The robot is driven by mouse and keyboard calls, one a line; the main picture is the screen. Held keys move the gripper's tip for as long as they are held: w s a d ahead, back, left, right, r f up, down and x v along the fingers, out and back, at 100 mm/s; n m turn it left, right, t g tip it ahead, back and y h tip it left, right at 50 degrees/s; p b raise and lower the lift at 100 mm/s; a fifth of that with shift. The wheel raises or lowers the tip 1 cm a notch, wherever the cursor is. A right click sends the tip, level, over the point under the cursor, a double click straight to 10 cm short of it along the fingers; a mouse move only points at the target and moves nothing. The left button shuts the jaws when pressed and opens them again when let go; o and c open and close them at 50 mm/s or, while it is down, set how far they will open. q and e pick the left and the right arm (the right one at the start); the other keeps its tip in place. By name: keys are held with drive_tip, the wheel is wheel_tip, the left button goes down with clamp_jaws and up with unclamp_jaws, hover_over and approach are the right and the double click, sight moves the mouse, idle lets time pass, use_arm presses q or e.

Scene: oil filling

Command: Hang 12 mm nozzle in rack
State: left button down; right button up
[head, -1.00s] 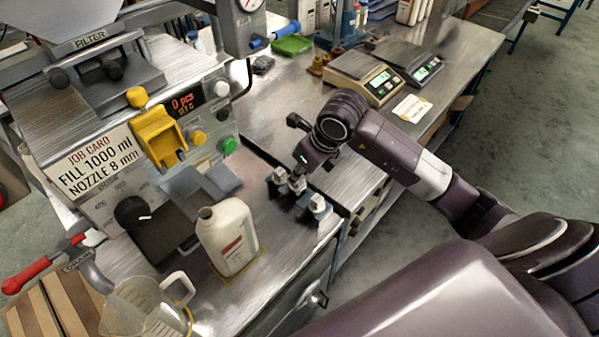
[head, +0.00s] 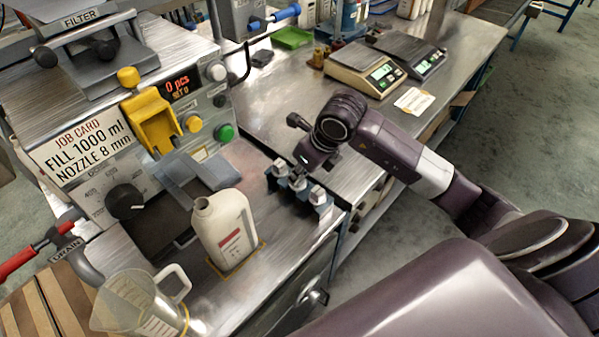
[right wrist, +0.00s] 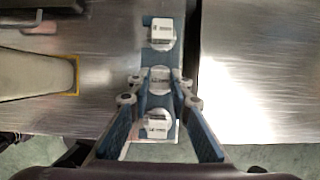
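The blue nozzle rack (head: 318,210) stands near the right edge of the steel filling bench. Several pale nozzle heads sit in a row along it. In the right wrist view the middle nozzle (right wrist: 160,80) lies between the fingers of my right gripper (right wrist: 160,92), with one nozzle (right wrist: 160,33) above it and another (right wrist: 157,126) below. The labels are too small to read. My right gripper reaches down over the rack, one finger on each side of the middle nozzle. Whether the fingers touch it is unclear. My left gripper is not in view.
A white bottle (head: 226,232) stands left of the rack, with a clear measuring jug (head: 140,300) at the front left. The filling machine's job card (head: 82,142) reads 1000 ml, nozzle 8 mm. Scales (head: 362,72) stand on the bench behind. A gap separates the two benches.

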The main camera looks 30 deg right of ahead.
drive_tip(key=o, duration=0.5)
drive_tip(key=v, duration=1.2)
drive_tip(key=shift+d, duration=0.1)
drive_tip(key=shift+s, duration=0.1)
